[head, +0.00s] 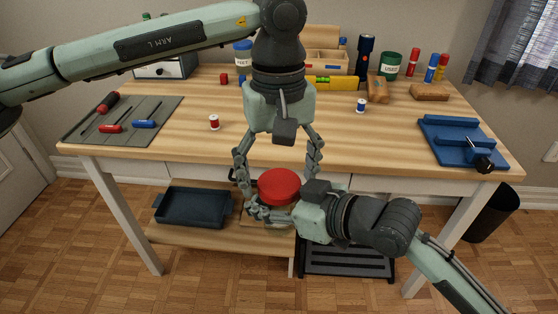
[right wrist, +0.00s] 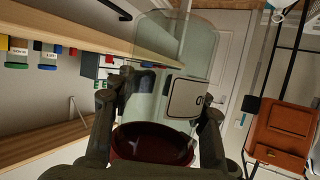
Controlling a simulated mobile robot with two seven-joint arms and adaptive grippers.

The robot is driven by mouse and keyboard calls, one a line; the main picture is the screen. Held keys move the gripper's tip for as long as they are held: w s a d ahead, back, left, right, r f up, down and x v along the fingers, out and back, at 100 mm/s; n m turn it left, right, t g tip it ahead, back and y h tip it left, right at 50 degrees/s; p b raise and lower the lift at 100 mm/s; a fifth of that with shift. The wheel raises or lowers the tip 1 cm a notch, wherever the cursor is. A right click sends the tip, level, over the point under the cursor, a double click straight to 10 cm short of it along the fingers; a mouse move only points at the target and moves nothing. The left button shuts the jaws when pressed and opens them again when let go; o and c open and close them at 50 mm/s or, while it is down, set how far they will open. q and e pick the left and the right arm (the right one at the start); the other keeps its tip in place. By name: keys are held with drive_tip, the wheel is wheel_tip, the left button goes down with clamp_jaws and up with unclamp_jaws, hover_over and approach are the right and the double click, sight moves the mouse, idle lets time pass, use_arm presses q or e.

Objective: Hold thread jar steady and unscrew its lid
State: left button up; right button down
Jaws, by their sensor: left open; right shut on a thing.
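The thread jar (right wrist: 150,95) is clear glass with a pale label, seen between my right fingers in the right wrist view. Its red lid (head: 278,186) faces up in the head view, in front of the desk's front edge, and seems on the jar. The lid also shows dark red in the right wrist view (right wrist: 150,145). My right gripper (head: 272,212) is shut on the jar from the right, holding it in the air. My left gripper (head: 279,160) points down, open, its fingers spread behind and beside the lid. I cannot tell whether they touch it. The jar's contents are unclear.
The wooden desk top (head: 180,135) is behind the jar. It bears a red spool (head: 214,122), a blue spool (head: 361,105), a grey tool mat (head: 165,110) and a blue vise-like fixture (head: 455,135). A dark tray (head: 193,206) sits on the lower shelf.

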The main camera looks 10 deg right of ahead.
use_arm(q)
drive_tip(key=shift+c, duration=0.3)
drive_tip(key=c, duration=1.2)
drive_tip(key=shift+o, duration=0.2)
drive_tip(key=n, duration=1.2)
drive_tip(key=shift+n, duration=0.3)
drive_tip(key=n, duration=0.3)
drive_tip(key=shift+n, duration=0.4)
drive_tip(key=o, duration=1.3)
